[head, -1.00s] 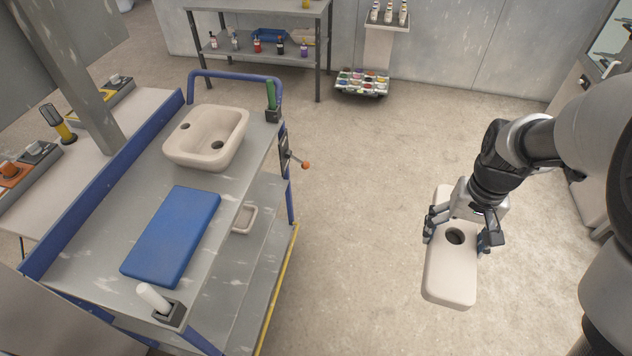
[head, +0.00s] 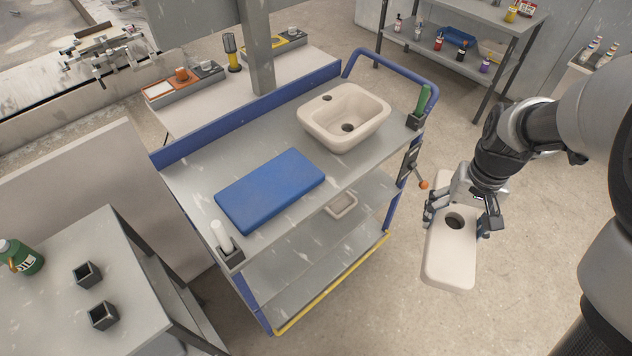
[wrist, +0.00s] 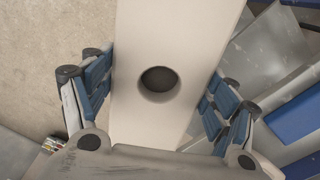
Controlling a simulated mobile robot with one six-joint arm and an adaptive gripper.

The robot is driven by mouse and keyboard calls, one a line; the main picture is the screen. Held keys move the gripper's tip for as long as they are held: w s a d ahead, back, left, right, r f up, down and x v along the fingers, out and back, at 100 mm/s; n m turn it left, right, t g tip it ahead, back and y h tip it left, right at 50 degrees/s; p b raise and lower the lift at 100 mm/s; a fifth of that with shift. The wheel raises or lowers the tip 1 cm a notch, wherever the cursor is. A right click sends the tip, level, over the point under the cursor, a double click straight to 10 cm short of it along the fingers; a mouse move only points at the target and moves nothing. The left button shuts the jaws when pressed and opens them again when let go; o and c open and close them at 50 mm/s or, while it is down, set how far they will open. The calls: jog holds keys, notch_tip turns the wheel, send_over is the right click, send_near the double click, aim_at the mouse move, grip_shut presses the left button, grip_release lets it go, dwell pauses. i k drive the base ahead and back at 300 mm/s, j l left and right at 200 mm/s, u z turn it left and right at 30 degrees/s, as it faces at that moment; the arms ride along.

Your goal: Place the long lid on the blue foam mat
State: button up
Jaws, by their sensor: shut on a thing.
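The long lid (head: 449,262) is a cream, rounded slab with a dark round hole. My gripper (head: 462,215) is shut on the lid across its width and holds it in the air over the floor, right of the cart. In the wrist view the lid (wrist: 155,115) lies between the blue-padded fingers, with the hole in the middle. The blue foam mat (head: 271,189) lies flat on the cart's top shelf, left of my gripper and apart from it. Its top is bare. A blue corner at the right of the wrist view may be part of the cart or mat.
The cart (head: 190,178) also carries a cream basin (head: 343,112) behind the mat, a white cylinder in a dark holder (head: 222,240) in front, and a green-handled item (head: 422,103) at the far corner. A lower shelf holds a small tray (head: 340,205). A grey table (head: 95,265) stands at left.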

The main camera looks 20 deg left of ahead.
aim_at(271, 183)
jog(key=i+u, duration=0.1)
jog(key=u, duration=0.35)
jog(key=i+l+u, duration=0.1)
jog(key=u, duration=0.4)
jog(key=l+u, duration=0.2)
jog(key=u, duration=0.25)
jog(key=i+l+u, duration=0.1)
jog(key=u, duration=0.4)
jog(key=l, duration=0.1)
